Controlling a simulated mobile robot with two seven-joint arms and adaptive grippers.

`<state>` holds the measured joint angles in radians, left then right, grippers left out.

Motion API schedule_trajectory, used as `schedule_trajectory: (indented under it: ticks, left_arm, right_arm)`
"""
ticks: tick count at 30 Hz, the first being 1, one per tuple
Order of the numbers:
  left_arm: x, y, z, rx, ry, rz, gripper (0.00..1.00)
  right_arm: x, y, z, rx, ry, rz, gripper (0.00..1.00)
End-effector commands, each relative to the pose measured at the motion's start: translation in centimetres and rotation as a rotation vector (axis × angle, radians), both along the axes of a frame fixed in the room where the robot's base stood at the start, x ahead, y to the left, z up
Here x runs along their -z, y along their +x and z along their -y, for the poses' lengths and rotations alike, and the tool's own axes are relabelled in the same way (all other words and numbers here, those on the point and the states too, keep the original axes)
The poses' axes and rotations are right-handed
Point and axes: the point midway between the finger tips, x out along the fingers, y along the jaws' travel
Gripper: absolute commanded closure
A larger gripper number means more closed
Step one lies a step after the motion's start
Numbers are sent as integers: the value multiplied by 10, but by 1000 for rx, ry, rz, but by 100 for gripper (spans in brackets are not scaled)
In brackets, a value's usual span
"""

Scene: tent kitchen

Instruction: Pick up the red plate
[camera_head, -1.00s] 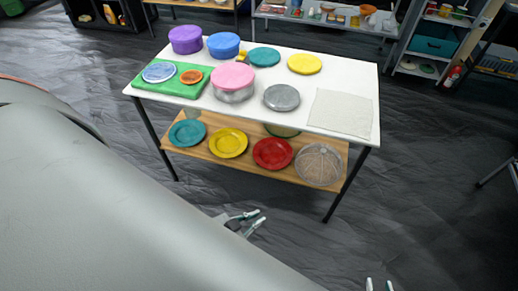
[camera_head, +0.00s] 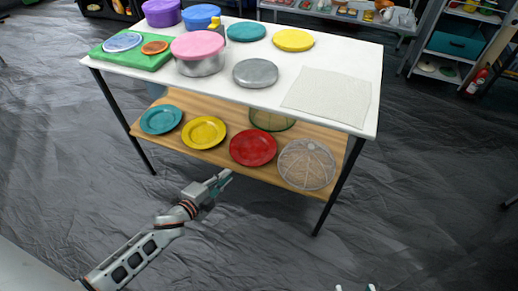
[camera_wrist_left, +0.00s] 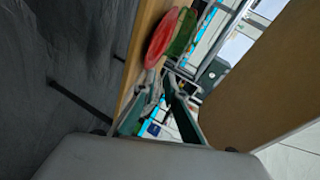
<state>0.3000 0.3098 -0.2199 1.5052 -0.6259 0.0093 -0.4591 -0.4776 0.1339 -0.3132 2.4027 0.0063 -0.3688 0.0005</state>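The red plate (camera_head: 253,148) lies on the wooden lower shelf of the white table, between a yellow plate (camera_head: 204,132) and a round mesh cover (camera_head: 306,164). In the left wrist view the red plate (camera_wrist_left: 165,36) shows at the top, just beyond the fingers. My left gripper (camera_head: 224,181) is in front of the shelf, left of and nearer than the red plate, apart from it. Its fingers (camera_wrist_left: 162,98) are spread with nothing between them. Only the fingertips of my right gripper (camera_head: 355,288) show at the bottom edge; they are apart and empty.
The white tabletop (camera_head: 335,56) is above the shelf (camera_head: 226,157) and limits the room over the plates. Black table legs (camera_head: 338,188) stand at the sides. A teal plate (camera_head: 160,119) and a green bowl-like item (camera_head: 271,120) share the shelf. The front floor is clear.

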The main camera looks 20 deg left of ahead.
Motion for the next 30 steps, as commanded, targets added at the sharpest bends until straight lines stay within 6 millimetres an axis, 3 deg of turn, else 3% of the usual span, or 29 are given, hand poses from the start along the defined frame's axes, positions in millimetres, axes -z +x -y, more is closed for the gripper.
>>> schedule_trajectory:
  ticks: [1,4,11,20,30]
  left_arm:
    - [35,1,-6,23,52,-17,89]
    - [47,19,-13,60,134,8,89]
    - [51,43,-19,96,211,40,89]
    - [58,67,-12,96,211,41,89]
    - [72,102,0,95,210,38,89]
  right_arm:
    - [18,-7,-1,2,11,-33,60]
    - [18,-6,-3,5,25,-32,60]
    - [11,-1,-5,9,45,-20,60]
    - [10,-1,-11,18,87,-20,60]
    - [18,-10,-30,55,227,-61,60]
